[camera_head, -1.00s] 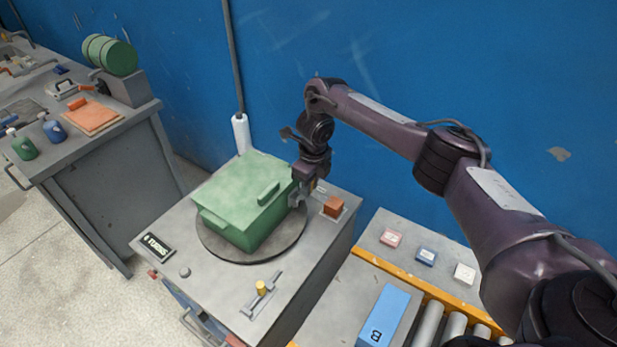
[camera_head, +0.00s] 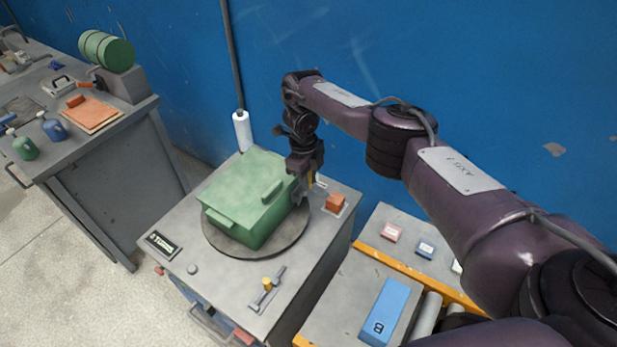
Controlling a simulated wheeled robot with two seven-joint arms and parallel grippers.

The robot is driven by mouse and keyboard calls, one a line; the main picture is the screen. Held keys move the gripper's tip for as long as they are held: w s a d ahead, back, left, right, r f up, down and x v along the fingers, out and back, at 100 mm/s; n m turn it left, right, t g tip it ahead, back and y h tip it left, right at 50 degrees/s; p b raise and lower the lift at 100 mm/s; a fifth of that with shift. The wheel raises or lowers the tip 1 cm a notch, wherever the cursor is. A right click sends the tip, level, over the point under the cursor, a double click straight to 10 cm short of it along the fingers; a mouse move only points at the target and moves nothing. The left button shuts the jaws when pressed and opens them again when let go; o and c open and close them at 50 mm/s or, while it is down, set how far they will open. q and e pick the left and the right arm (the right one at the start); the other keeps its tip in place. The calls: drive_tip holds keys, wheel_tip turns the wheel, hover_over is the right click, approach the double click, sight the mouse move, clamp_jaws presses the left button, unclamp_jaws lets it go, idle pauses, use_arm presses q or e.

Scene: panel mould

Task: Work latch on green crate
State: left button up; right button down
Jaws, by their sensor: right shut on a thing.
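The green crate (camera_head: 233,195) sits lid-on on a dark round turntable (camera_head: 224,247), on a grey workbench. A handle bar lies on its lid and another juts from its left front side. My right gripper (camera_head: 303,194) is at the crate's right side, close against it, pointing down. It is shut on a small part there, which looks to be the latch; the fingers and wrist mostly hide it. My left gripper is not in view.
A blue box (camera_head: 384,311) lies at lower right. A white bottle-like cylinder (camera_head: 242,131) stands behind.

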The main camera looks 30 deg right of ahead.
drive_tip(key=shift+a+f, duration=0.1)
drive_tip(key=c, duration=1.6)
unclamp_jaws()
drive_tip(key=o, duration=0.4)
drive_tip(key=shift+w+a, duration=0.1)
drive_tip(key=shift+w, duration=0.05)
drive_tip(key=shift+c, duration=0.2)
wheel_tip(320, 180, up, 8)
drive_tip(key=p, duration=0.4)
drive_tip(key=shift+w+a+f, duration=0.15)
drive_tip(key=shift+w, duration=0.15)
drive_tip(key=shift+a, duration=0.1)
